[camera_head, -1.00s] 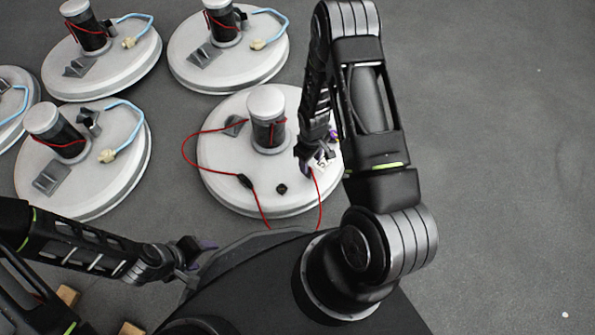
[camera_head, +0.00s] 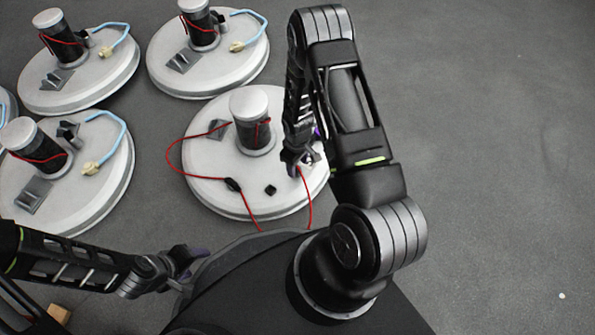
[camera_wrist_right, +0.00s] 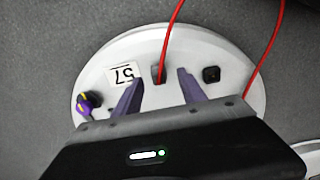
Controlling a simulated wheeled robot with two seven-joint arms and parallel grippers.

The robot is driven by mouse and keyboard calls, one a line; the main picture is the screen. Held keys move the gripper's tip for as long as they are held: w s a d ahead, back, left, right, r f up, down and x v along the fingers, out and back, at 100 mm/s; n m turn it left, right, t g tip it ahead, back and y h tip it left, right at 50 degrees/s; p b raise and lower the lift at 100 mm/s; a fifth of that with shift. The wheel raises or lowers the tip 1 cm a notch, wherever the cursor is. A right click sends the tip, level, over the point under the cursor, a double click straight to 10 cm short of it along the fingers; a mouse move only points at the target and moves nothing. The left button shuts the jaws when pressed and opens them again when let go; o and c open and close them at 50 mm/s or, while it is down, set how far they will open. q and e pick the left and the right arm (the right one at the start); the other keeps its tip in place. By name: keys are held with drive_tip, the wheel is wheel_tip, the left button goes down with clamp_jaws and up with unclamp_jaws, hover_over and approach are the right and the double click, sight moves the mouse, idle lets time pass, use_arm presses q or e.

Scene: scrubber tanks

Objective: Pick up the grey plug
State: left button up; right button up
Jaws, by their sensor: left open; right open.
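A small grey plug (camera_wrist_right: 158,75) at the end of a red cable is on the white round tank lid (camera_wrist_right: 240,75), seen in the right wrist view. My right gripper (camera_wrist_right: 158,82) is open, with its purple fingers on either side of the plug; I cannot tell whether they touch it. In the head view my right gripper (camera_head: 302,160) is low over the right side of the lid (camera_head: 205,165) and hides the plug. My left gripper (camera_head: 190,268) is open and empty, low at the left of my base.
A capped post (camera_head: 250,115) stands mid-lid. Several similar units are left; floor at right is clear.

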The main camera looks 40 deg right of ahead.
sight(297, 167)
wheel_tip(297, 167, down, 4)
drive_tip(key=shift+w+f+b, duration=0.15)
drive_tip(key=shift+b, duration=0.8)
drive_tip(key=shift+d, duration=0.1)
clamp_jaws()
